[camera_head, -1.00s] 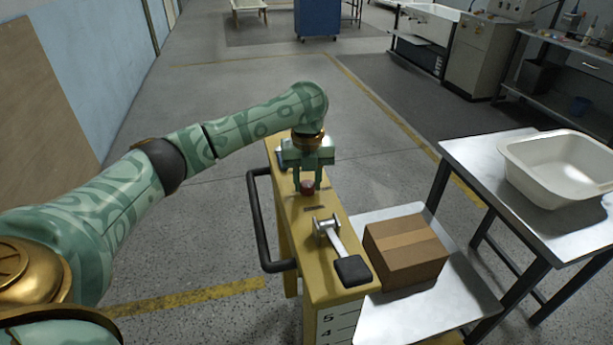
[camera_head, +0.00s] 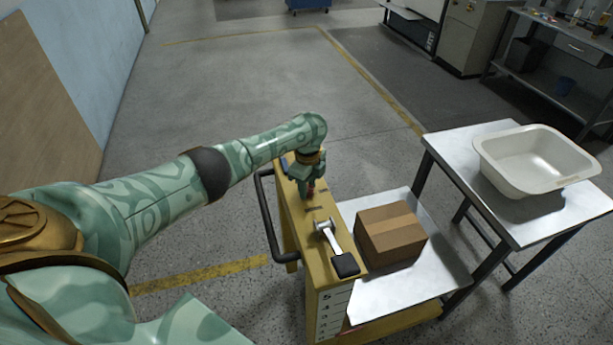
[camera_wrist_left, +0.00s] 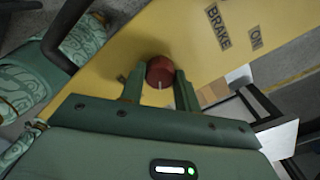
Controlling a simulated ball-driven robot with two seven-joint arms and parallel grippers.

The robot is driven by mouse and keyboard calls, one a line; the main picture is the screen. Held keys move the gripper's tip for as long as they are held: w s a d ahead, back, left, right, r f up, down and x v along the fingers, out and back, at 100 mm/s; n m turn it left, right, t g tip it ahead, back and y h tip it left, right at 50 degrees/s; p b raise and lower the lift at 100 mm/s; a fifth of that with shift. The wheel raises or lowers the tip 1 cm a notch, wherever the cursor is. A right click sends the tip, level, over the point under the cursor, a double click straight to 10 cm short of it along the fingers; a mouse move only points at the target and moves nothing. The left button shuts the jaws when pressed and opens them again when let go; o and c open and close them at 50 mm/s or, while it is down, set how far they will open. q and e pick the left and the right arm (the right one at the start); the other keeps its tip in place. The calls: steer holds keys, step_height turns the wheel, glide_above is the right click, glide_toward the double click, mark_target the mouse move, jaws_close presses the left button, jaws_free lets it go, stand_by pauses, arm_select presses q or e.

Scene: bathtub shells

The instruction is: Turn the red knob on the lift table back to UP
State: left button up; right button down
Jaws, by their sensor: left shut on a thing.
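The lift table (camera_head: 317,290) is yellow, with a black side handle and a metal platform. Its red knob (camera_wrist_left: 160,71) sits on the yellow top, with a small white mark on its near side in the left wrist view. The knob's red edge also shows in the head view (camera_head: 311,190). My left gripper (camera_wrist_left: 160,84) comes down from above and is shut on the red knob, one finger on each side. The UP label is not readable, partly hidden by the gripper. My right gripper is not in view.
A lever with a black pad (camera_head: 344,264) is on the table top near the BRAKE and ON labels (camera_wrist_left: 219,26). A cardboard box (camera_head: 391,236) rests on the lift platform (camera_head: 362,309). A white tub (camera_head: 535,160) stands on a metal table (camera_head: 447,145) at right.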

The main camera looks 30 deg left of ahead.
arm_select(q)
steer(key=n+p, duration=0.2)
steer(key=n, duration=0.1)
steer(key=shift+r+n, duration=0.1)
steer(key=shift+n, duration=0.2)
steer(key=shift+n+p, duration=0.6)
steer(key=shift+n, duration=1.2)
steer(key=o, duration=1)
